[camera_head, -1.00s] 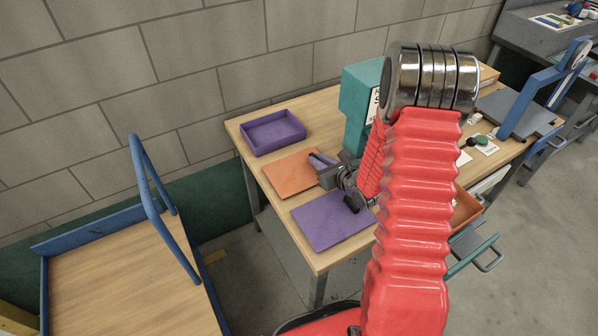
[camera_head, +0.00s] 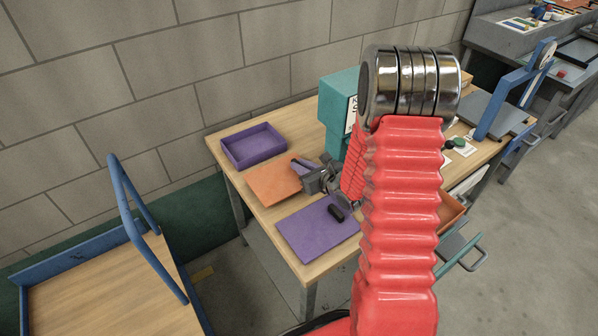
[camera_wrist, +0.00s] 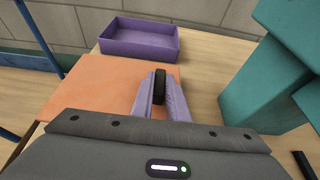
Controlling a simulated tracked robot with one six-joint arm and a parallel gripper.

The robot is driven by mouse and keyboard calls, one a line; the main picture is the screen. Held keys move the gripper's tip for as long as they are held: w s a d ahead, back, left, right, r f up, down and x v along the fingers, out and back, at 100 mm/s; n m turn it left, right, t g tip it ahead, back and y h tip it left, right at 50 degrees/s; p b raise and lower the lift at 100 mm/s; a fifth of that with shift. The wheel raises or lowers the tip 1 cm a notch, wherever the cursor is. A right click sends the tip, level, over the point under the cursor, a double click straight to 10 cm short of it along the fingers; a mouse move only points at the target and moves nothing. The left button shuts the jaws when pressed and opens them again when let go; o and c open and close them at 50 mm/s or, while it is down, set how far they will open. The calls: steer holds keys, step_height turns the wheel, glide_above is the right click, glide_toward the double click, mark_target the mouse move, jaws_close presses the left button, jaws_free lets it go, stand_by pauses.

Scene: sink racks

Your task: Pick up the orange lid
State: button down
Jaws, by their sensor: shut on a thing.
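The orange lid (camera_head: 270,184) is a flat square plate at the table's left part, between a purple box and a purple lid. In the wrist view the orange lid (camera_wrist: 95,88) spreads left of and under my fingers, with its black handle (camera_wrist: 160,84) between them. My gripper (camera_head: 299,163) reaches the lid's right side from the right; its purple fingers are shut on the handle, as the wrist view of the gripper (camera_wrist: 154,88) shows. The lid looks level. I cannot tell whether it touches the tabletop.
The open purple box (camera_head: 253,148) stands behind the lid. The purple lid (camera_head: 312,236) with a black handle lies in front. A teal block-shaped fixture (camera_head: 337,105) stands to the right. A blue-handled cart (camera_head: 95,290) is left of the table.

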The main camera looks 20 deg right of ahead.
step_height(320, 180, up, 8)
steer(key=shift+f, duration=0.25)
stand_by(0.6)
steer(key=s+a+r, duration=0.2)
steer(key=a, duration=0.4)
steer(key=s+a+r+n+y, duration=0.1)
steer(key=s+a+r, duration=0.1)
steer(key=a, duration=0.5)
steer(key=shift+s+a+r, duration=0.15)
steer(key=shift+s+a, duration=0.05)
steer(key=shift+s, duration=0.1)
